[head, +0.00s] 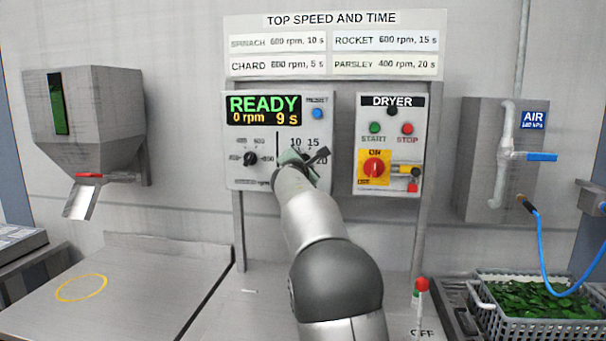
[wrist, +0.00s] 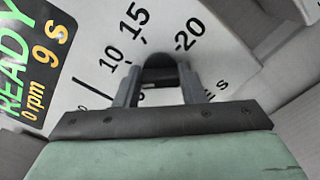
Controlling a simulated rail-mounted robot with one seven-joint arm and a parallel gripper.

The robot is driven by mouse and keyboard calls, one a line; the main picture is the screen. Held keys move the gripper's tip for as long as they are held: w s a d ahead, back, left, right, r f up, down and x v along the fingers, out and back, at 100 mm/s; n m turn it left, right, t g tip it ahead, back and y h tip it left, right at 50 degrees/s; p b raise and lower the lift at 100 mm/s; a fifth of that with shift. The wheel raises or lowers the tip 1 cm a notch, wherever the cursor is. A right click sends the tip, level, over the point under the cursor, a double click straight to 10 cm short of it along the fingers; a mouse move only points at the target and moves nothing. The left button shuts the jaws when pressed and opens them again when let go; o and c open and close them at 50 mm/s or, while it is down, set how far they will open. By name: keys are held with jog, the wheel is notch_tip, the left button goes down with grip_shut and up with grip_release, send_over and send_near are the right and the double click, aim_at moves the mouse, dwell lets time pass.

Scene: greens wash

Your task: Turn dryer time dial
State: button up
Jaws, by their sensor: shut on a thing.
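The control box (head: 237,140) carries a lit display (head: 264,108) reading READY, 0 rpm, 9 s. The time dial's scale, with marks 10, 15 and 20, is on its right half. In the wrist view my gripper (wrist: 160,88) is shut on the dark time dial knob (wrist: 160,66), one finger on each side of it. The 10, 15 and 20 marks stand around the knob there. In the head view my gripper (head: 308,160) covers the knob, so its pointer cannot be made out.
The dryer box (head: 416,145), with start and stop buttons and a red switch (head: 374,167), is close on the right. A crate of greens (head: 540,324) stands lower right.

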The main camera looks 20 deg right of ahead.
jog(key=shift+f+m+b, duration=0.1)
jog(key=shift+m+b, duration=0.65)
jog(key=shift+m, duration=0.35)
jog(key=o, duration=1)
jog(key=b+v, duration=0.6)
jog(key=v, duration=1.1)
jog(key=shift+s+a, duration=0.1)
jog(key=shift+s, duration=0.15)
